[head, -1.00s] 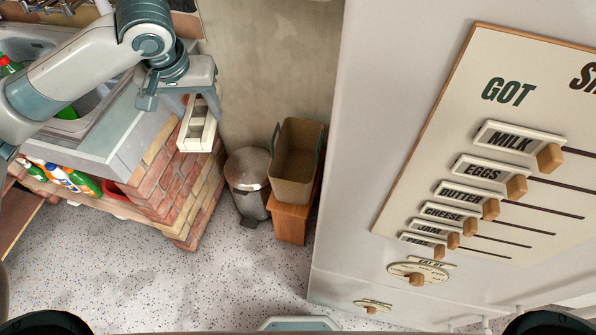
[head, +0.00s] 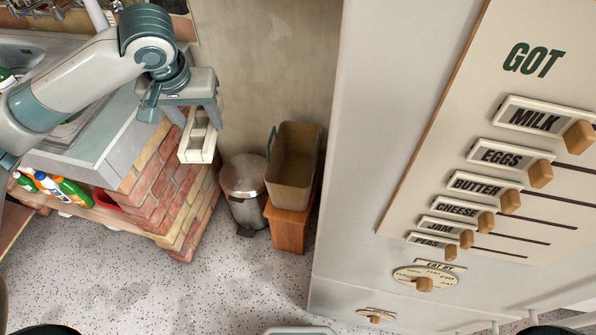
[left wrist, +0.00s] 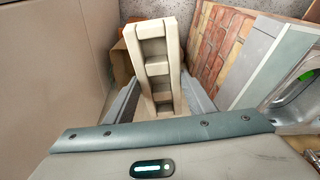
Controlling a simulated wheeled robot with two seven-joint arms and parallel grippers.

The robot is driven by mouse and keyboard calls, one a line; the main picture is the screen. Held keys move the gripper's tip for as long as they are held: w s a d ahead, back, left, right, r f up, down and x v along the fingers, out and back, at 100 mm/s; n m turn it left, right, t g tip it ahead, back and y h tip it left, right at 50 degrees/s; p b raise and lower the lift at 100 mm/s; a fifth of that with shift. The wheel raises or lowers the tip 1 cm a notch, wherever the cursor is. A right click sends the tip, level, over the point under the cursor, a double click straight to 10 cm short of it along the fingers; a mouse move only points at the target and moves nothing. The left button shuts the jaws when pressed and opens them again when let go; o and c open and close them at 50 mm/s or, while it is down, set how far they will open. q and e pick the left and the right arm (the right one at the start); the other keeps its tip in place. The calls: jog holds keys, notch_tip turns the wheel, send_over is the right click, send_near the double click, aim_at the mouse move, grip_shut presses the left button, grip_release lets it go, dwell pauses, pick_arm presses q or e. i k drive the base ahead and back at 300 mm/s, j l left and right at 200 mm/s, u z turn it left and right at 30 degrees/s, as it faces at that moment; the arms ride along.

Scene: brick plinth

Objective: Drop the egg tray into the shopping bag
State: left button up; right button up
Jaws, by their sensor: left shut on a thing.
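The egg tray (head: 198,137) is a narrow cream-white tray with square hollows. It hangs tilted from my left gripper (head: 189,106), which is shut on its upper end, in front of the brick plinth. In the left wrist view the tray (left wrist: 159,62) stands out beyond the gripper (left wrist: 165,103). The shopping bag (head: 291,190) is a brown open-topped bag with green handles. It stands upright on a small wooden stool, to the right of the tray and below it, and looks empty. The tray and the bag are apart. My right gripper is not in view.
A metal pedal bin (head: 243,184) stands left of the bag, between it and the brick plinth (head: 174,185). The stool (head: 288,233) bears the bag. A tall white fridge (head: 350,150) with a shopping-list board rises on the right. The speckled floor (head: 150,280) in front is clear.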

aim_at(291, 181)
jog(key=i+j+z, duration=0.15)
jog(key=j+z, duration=0.3)
jog(key=i+j+z, duration=0.1)
jog(key=j+z, duration=0.15)
jog(key=z, duration=0.2)
jog(key=j+z, duration=0.4)
